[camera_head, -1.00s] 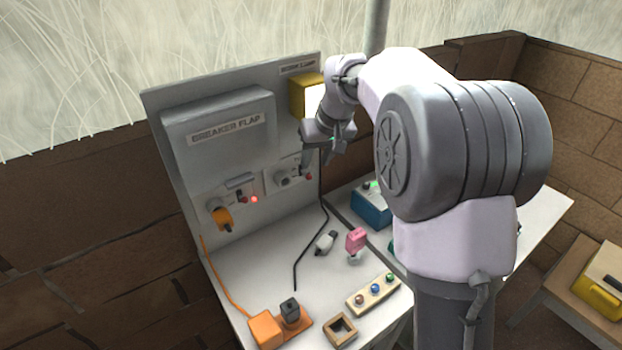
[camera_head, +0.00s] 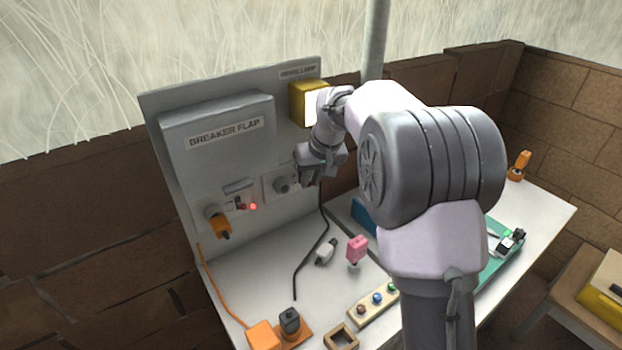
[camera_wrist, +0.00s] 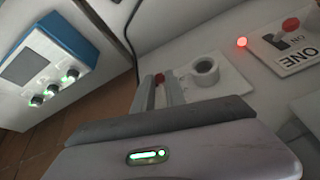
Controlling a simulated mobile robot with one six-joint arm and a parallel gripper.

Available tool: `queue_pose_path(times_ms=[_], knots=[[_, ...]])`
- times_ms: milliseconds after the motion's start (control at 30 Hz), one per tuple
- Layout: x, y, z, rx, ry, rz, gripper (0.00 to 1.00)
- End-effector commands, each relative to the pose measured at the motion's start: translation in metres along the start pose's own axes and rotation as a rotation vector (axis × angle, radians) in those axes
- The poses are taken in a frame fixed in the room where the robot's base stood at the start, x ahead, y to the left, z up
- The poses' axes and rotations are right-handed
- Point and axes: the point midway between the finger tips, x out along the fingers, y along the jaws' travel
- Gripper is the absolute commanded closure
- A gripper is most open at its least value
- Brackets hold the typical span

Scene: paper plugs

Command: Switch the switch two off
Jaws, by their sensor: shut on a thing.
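Switch two shows as a small red tip (camera_wrist: 159,78) between my fingers in the wrist view; most of it is hidden. My gripper (camera_wrist: 161,86) is shut on it, at the board beside the pale round socket (camera_wrist: 204,70). In the head view my gripper (camera_head: 309,180) is against the board and covers switch two; the socket (camera_head: 284,184) shows just to its left. Switch one (camera_wrist: 290,25) has a red tip and a plate marked ONE and ON, with a lit red lamp (camera_wrist: 241,42). No lit lamp is visible for switch two.
The breaker flap (camera_head: 225,150) is on the board above the switches, with a yellow lamp (camera_head: 303,98) at upper right. An orange plug (camera_head: 220,227) sits in the left socket. A pink plug (camera_head: 357,248), white plug (camera_head: 325,251) and button strip (camera_head: 372,300) lie on the table.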

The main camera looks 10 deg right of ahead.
Motion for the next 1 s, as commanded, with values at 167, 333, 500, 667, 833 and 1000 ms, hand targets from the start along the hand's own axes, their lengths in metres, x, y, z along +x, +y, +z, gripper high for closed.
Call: queue_pose_path(times_ms=[167,333,500,667,833,1000], knots=[[0.006,0.001,0.003,0.001,0.026,-0.007,1.0],[0.018,0.003,0.011,0.004,0.138,-0.037,1.0],[0.019,0.002,0.015,0.006,0.293,-0.09,1.0],[0.017,0.001,0.015,0.006,0.4,-0.123,1.0],[0.019,0.003,0.015,0.011,0.453,-0.131,1.0],[0.019,0.004,0.015,0.01,0.465,-0.129,1.0]])
